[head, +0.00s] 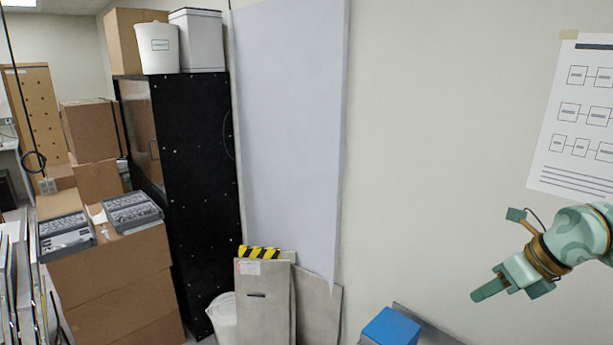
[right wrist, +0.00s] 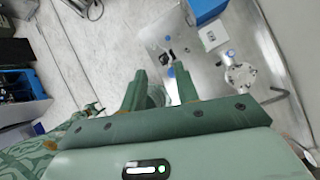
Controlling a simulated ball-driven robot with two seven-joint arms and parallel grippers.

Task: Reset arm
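My right gripper (head: 489,289) is at the right of the head view, raised in front of the pale wall and pointing to the lower left. The right wrist view shows the same gripper (right wrist: 158,78) with its two green fingers apart. I see nothing held between them. Below the fingers there is a metal surface (right wrist: 215,78) with a blue box (right wrist: 207,8) and a small round metal part (right wrist: 240,77) on it.
A blue box (head: 392,327) sits at the bottom of the head view, left of and below the right gripper. A black cabinet (head: 195,180), stacked cardboard boxes (head: 115,285) and leaning panels (head: 263,305) stand to the left.

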